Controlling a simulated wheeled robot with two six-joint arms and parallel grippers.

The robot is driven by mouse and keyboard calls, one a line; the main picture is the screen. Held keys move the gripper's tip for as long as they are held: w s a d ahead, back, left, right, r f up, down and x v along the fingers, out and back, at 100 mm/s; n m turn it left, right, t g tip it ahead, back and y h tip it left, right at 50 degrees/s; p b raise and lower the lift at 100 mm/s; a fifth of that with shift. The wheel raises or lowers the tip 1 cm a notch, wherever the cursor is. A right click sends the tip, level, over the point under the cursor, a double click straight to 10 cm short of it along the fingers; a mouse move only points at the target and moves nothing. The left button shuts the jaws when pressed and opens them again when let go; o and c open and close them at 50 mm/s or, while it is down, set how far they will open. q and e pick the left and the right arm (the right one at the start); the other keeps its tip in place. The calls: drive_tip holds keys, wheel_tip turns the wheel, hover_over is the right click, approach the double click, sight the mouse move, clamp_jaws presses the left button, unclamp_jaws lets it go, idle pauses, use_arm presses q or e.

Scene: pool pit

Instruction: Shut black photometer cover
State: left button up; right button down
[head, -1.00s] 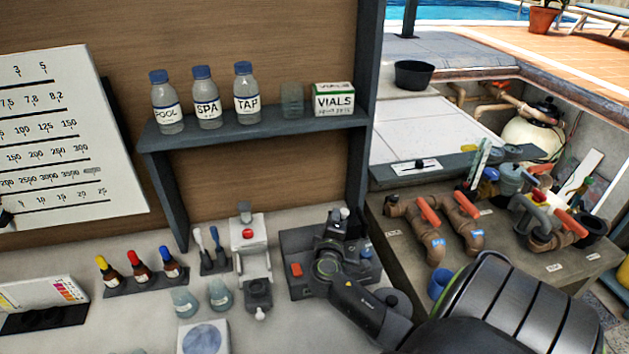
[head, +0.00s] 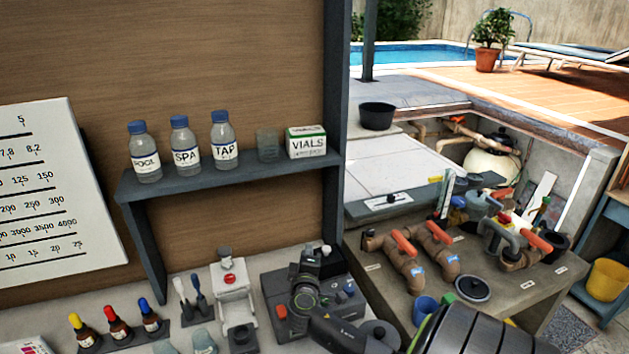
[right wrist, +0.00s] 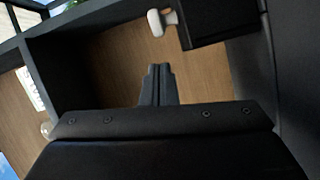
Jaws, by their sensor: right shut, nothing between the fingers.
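The photometer (head: 271,290) is a dark grey box on the counter below the shelf, with an orange-red button at its left front. My right gripper (head: 307,258) is over the middle of it and hides much of its top. A dark raised part shows just behind the hand; I cannot tell whether it is the black cover or how far that stands open. In the right wrist view my right gripper's fingers (right wrist: 158,70) are together and empty. A dark block (right wrist: 215,20) with a white knob is above right of them there. My left gripper is out of view.
A white stand (head: 231,290) is close left of the photometer. Dropper bottles (head: 116,323) stand farther left. The shelf (head: 240,172) above holds POOL, SPA and TAP bottles and a VIALS box. Brown pipes with orange handles (head: 404,243) are to the right.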

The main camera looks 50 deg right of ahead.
drive_tip(key=a, duration=0.1)
drive_tip(key=a+b, duration=0.1)
drive_tip(key=a, duration=0.1)
drive_tip(key=s+a, duration=0.1)
drive_tip(key=a, duration=0.1)
drive_tip(key=shift+r, duration=0.3)
drive_tip(key=s, duration=0.1)
drive_tip(key=s+a+b, duration=0.1)
drive_tip(key=s+b, duration=0.1)
drive_tip(key=shift+a+f, duration=0.2)
drive_tip(key=shift+a, duration=0.05)
drive_tip(key=shift+s+a+r, duration=0.15)
drive_tip(key=shift+s+a, duration=0.05)
drive_tip(key=shift+a, duration=0.35)
drive_tip(key=shift+s+a+r, duration=0.1)
drive_tip(key=shift+s+a, duration=0.05)
drive_tip(key=shift+a, duration=0.35)
drive_tip(key=shift+s+a+r+b, duration=0.1)
drive_tip(key=shift+s+a+b, duration=0.05)
drive_tip(key=shift+a+b, duration=0.2)
drive_tip(key=shift+s, duration=0.1)
drive_tip(key=shift+d, duration=0.1)
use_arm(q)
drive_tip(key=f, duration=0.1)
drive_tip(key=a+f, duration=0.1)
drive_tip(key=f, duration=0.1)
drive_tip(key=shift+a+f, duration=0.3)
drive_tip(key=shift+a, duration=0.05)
